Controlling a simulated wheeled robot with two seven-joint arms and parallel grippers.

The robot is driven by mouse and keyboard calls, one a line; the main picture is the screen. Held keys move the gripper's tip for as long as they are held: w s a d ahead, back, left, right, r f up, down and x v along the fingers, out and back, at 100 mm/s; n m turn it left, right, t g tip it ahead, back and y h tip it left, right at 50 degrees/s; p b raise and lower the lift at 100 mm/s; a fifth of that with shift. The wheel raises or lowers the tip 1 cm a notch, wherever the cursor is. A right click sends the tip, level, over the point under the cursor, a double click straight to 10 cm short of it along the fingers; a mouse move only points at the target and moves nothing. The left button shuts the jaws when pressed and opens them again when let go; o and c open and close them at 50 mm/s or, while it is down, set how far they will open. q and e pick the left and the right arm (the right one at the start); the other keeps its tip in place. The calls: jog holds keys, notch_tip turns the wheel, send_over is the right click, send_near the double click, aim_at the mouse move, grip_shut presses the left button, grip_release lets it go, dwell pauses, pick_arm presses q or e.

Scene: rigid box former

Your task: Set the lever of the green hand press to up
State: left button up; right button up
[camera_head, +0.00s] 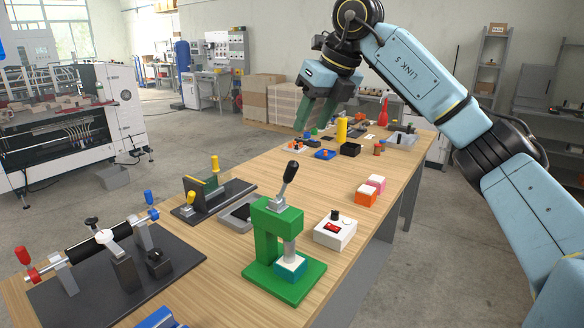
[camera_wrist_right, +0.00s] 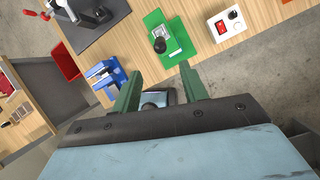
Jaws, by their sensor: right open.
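The green hand press (camera_head: 262,232) stands on the near part of the wooden table. Its lever (camera_head: 289,180), a grey arm with a black knob, points upward and leans a little right. A teal block (camera_head: 290,267) sits under the ram on the press base. My right gripper (camera_head: 314,116) is open and empty, in the air beyond and above the press, apart from the lever. In the right wrist view the press (camera_wrist_right: 173,42) and the black lever knob (camera_wrist_right: 160,45) lie ahead of the open green fingers (camera_wrist_right: 160,88). My left gripper is not in view.
A white switch box (camera_head: 335,230) stands right of the press. A grey tray (camera_head: 240,214) and a dark fixture (camera_head: 212,200) are to its left. A black-based roller fixture (camera_head: 115,270) is at front left. Orange and pink blocks (camera_head: 367,197) lie farther back.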

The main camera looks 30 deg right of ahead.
aim_at(295, 160)
jog(key=x, duration=1.3)
jog(key=shift+f, duration=0.15)
jog(key=shift+c, duration=0.3)
grip_shut()
